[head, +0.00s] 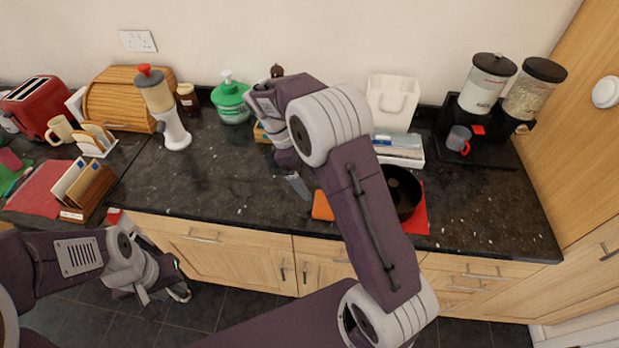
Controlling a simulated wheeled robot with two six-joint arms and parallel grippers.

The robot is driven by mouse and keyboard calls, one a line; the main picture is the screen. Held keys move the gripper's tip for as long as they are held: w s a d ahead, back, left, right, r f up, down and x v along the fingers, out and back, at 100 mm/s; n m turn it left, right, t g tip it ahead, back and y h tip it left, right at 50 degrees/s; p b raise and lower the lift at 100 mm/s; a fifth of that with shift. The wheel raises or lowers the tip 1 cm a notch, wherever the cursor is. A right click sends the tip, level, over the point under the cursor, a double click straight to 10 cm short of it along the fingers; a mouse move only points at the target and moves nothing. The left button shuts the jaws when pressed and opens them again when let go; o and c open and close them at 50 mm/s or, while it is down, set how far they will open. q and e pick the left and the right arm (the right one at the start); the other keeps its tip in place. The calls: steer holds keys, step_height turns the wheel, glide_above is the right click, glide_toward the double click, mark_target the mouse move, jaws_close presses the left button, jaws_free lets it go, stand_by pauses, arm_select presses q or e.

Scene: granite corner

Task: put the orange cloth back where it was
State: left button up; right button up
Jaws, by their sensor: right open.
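A small orange cloth (322,207) lies on the dark granite counter close to its front edge. My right forearm hides part of the area beside it. My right gripper (300,188) is open and points down just to the left of and above the cloth. I cannot tell whether its fingers touch the cloth. My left gripper (170,292) hangs low in front of the cabinet doors, below the counter edge. Its fingers are too small and angled to read.
A black pan (405,190) on a red mat (421,219) stands right of the cloth, partly behind my arm. A green soap bottle (231,102), a white-bodied dispenser (174,133) and a letter holder (89,190) stand left. The counter's left middle is clear.

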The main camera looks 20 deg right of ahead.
steer(key=s+a+f+m+t+y, duration=0.1)
steer(key=s+f+m+y, duration=0.1)
steer(key=s+m, duration=0.4)
steer(key=s+a+f+m+t+y, duration=0.1)
steer(key=s+a+m+t+y, duration=0.1)
steer(key=s+m, duration=0.4)
steer(key=s, duration=0.3)
steer(key=shift+f, duration=0.35)
steer(key=shift+s, duration=0.15)
